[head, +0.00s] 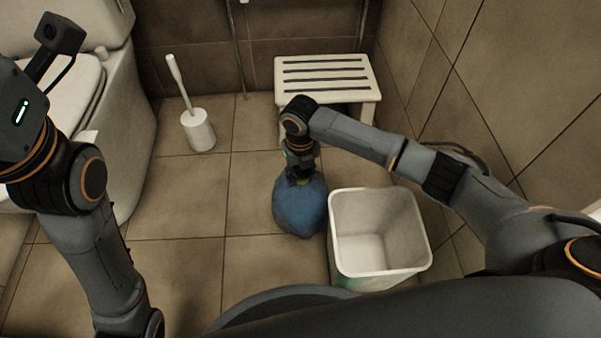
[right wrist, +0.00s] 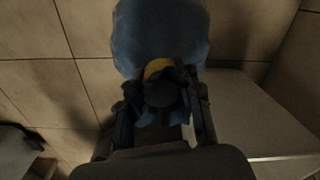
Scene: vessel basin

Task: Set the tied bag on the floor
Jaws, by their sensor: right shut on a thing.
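The tied bag (head: 300,208) is blue and rounded, with a yellow tie at its neck, just left of the bin in the head view. My right gripper (head: 300,176) is above it, pointing down, shut on its neck. In the right wrist view the blue bag (right wrist: 160,35) and yellow tie (right wrist: 157,67) show at the fingers of the gripper (right wrist: 165,105). The bag is at or close to the tiled floor (head: 190,200); I cannot tell whether it touches. My left arm shows at the left, but its fingers are out of view.
An empty white bin (head: 380,235) stands right beside the bag. A white slatted stool (head: 328,95) is behind, near the wall. A toilet brush in its holder (head: 198,130) and a white toilet (head: 120,120) are at the left. The floor left of the bag is clear.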

